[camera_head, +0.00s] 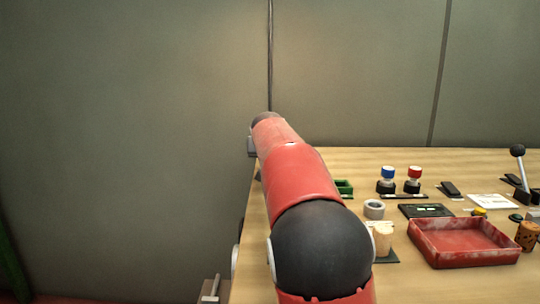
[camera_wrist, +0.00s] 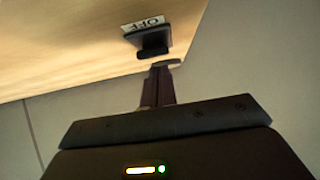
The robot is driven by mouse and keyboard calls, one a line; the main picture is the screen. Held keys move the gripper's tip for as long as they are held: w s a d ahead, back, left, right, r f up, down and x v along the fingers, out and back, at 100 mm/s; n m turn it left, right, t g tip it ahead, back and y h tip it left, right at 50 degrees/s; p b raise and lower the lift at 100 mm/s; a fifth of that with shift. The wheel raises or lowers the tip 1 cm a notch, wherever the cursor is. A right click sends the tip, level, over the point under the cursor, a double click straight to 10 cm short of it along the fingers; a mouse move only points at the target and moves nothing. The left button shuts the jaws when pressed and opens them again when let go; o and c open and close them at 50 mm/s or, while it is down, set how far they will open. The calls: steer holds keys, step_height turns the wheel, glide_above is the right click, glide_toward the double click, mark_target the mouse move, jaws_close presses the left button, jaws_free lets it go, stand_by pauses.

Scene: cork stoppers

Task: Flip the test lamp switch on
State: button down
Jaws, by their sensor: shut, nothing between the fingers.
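In the wrist view a dark switch (camera_wrist: 152,46) sits on the wooden table top near its edge. A white label reading OFF (camera_wrist: 143,23) lies beside it. My gripper (camera_wrist: 166,65) is shut and empty. Its fingertips are very close to the switch's near end; I cannot tell whether they touch it. In the head view my arm hides both the gripper and the switch. I cannot make out a test lamp in either view.
A plain wall stands behind.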

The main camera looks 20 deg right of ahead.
steer(key=shift+b+v, duration=0.6)
steer(key=shift+v, duration=3.25)
